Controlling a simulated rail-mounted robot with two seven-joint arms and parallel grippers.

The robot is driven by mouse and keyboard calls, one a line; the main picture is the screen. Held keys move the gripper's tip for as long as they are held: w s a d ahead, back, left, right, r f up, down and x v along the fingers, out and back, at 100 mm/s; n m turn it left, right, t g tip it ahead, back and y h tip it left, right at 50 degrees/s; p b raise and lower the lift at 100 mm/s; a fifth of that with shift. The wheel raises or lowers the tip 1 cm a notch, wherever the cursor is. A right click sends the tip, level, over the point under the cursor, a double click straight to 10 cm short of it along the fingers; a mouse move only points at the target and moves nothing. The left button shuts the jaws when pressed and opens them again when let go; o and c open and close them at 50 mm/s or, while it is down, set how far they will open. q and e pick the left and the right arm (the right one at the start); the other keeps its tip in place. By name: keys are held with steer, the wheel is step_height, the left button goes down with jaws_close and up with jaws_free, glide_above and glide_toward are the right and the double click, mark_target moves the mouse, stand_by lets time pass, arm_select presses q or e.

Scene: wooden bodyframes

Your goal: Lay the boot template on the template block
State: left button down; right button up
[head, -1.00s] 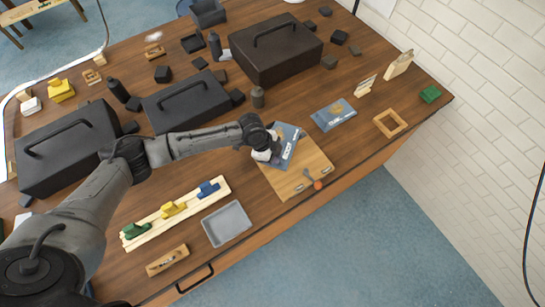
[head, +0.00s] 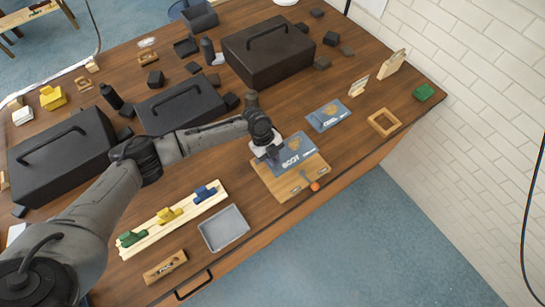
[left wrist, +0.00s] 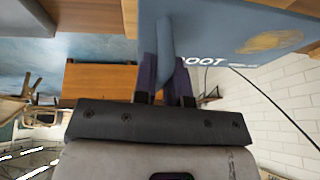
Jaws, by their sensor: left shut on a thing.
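The boot template (head: 299,150) is a blue-grey plate with white BOOT lettering. In the head view it lies over the back part of the wooden template block (head: 284,188), lined up with it more or less; I cannot tell whether it touches. My left gripper (head: 272,156) is at the template's left end. In the left wrist view the dark fingers (left wrist: 165,88) are shut on a raised blue grip of the template (left wrist: 225,35). The block's front part is bare, with metal fittings and an orange knob (head: 314,186). My right gripper is not in view.
A second blue template (head: 328,115) and a wooden frame (head: 383,122) lie to the right. A grey tray (head: 223,228) and a wooden rack (head: 173,218) with green, yellow and blue pieces lie front left. Black cases (head: 268,50) stand behind. The table's front edge is close to the block.

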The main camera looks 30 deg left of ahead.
arm_select(q)
steer(key=shift+f+b, duration=1.6)
steer(key=shift+f, duration=0.6)
steer(key=shift+w+r, duration=0.15)
steer(key=shift+w, duration=0.05)
steer(key=shift+f+b, duration=0.55)
steer(key=shift+f, duration=0.05)
steer(key=shift+f, duration=0.2)
stand_by(0.7)
steer(key=shift+f+b, duration=0.35)
steer(key=shift+b, duration=0.15)
steer(key=shift+f, duration=0.15)
stand_by(0.6)
